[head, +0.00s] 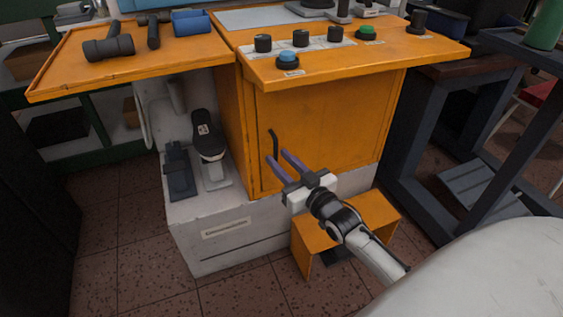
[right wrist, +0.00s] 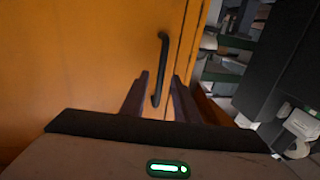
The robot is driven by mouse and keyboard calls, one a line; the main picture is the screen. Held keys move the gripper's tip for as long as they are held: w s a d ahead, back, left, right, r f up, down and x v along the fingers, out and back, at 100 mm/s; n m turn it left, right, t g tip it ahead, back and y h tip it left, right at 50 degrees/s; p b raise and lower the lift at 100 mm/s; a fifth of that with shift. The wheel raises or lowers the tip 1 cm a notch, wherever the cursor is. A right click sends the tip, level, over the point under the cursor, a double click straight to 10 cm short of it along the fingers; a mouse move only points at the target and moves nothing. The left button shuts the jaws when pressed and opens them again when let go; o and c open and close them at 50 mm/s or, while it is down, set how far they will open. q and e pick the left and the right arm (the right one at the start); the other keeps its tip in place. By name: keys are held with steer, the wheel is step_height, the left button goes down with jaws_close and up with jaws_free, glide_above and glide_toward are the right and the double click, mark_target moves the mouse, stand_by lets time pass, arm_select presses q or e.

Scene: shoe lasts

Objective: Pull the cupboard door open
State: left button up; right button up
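The orange cupboard door (head: 325,125) looks shut, under the orange worktop. Its black bar handle (head: 273,145) stands upright near the door's left edge in the head view. My right gripper (head: 277,157) is in front of the handle's lower part, with its two purple fingers apart and pointing at the door. In the right wrist view the handle (right wrist: 160,70) shows against the door (right wrist: 80,60), its lower end between the open fingers (right wrist: 160,85) as seen from there. I cannot tell whether the fingers touch it. My left gripper is not in view.
Knobs and buttons line the orange worktop (head: 430,48) above the door. A small orange step (head: 312,250) stands on the floor below my right gripper. A white base (head: 215,250) carries a dark shoe-shaped piece (head: 207,140) to the left. A dark frame (head: 405,140) stands right.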

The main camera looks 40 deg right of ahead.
steer(key=shift+c, duration=0.3)
jaws_close()
steer(key=shift+s, duration=0.15)
